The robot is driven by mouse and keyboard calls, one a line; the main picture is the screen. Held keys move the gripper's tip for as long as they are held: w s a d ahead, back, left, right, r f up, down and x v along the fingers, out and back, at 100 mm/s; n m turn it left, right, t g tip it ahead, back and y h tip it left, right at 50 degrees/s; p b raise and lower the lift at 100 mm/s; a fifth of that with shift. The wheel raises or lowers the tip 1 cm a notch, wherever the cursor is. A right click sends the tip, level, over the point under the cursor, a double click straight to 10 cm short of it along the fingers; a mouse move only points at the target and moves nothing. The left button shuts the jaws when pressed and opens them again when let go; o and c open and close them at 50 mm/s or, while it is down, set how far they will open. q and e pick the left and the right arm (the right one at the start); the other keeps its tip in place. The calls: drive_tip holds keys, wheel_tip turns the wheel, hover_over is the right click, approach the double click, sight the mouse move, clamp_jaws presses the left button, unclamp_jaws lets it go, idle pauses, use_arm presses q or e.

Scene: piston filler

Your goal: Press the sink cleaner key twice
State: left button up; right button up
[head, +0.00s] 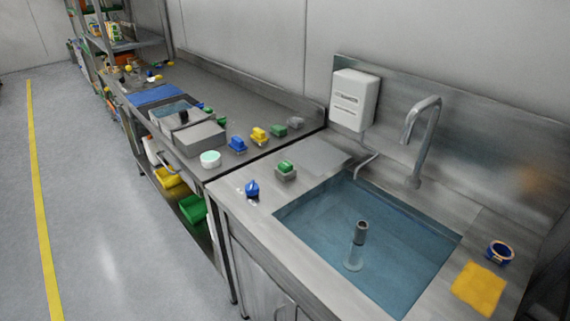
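The sink basin (395,235) holds bluish water, and a grey and clear upright cylinder (358,245) stands in it. I cannot tell which part is the sink cleaner key. Neither of my grippers shows in the head view.
A curved faucet (422,130) rises behind the sink. A yellow cloth (479,288) and a blue ring-shaped item (500,253) lie at right. A blue item (252,189) is at the front left. The left worktable (265,110) carries several coloured blocks. The floor (110,200) is clear.

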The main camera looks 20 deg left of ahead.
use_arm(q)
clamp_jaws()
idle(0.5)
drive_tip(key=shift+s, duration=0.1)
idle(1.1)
